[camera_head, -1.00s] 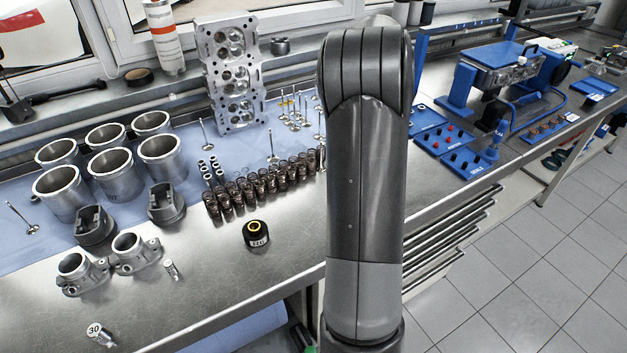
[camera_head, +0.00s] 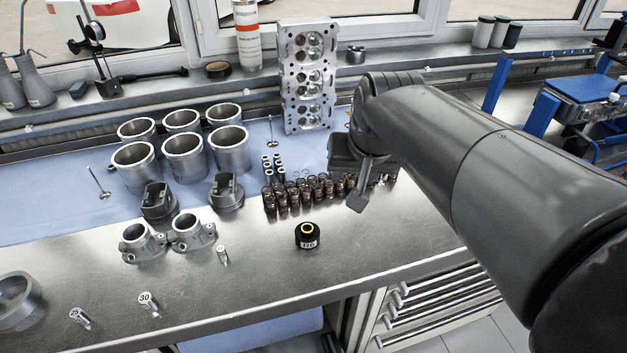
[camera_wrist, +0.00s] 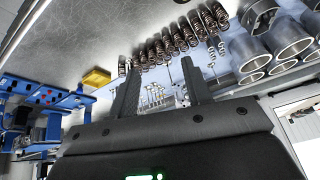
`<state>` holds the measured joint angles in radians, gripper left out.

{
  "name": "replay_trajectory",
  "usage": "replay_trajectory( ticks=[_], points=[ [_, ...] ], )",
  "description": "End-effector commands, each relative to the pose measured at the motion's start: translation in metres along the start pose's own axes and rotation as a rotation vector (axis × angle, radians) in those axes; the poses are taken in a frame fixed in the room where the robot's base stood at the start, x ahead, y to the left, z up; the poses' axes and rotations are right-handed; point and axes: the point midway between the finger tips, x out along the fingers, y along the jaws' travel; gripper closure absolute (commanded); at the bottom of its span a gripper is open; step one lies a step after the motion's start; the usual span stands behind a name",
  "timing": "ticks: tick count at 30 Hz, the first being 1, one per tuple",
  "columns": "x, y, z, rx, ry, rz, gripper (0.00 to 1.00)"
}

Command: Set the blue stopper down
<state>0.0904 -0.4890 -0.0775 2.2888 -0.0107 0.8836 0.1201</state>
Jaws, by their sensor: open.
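My gripper (camera_head: 357,198) is above the bench near the row of dark springs, with one finger clearly visible in the head view. In the wrist view both fingers of my gripper (camera_wrist: 160,66) stand apart, with nothing between them. I cannot make out the blue stopper in either current view. My arm hides part of the bench's right side in the head view.
The springs (camera_head: 300,193) stand in rows, with the cylinder head (camera_head: 306,80) behind. Metal cylinder sleeves (camera_head: 228,150) and pistons (camera_head: 226,192) stand left. A black round part with a yellow ring (camera_head: 307,236) sits near the front. Bare bench (camera_head: 255,275) lies around it.

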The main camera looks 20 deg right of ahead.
Motion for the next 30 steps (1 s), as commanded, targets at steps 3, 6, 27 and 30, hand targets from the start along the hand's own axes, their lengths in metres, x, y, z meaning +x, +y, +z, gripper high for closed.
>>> replay_trajectory(
  ticks=[3,6,27,30],
  points=[
    [-0.009,-0.018,0.044,-0.117,0.015,-0.028,0.55],
    [-0.011,-0.027,0.071,-0.192,0.022,-0.04,0.55],
    [-0.01,-0.033,0.1,-0.272,0.029,-0.05,0.55],
    [-0.01,-0.033,0.1,-0.271,0.029,-0.05,0.55]
  ],
)
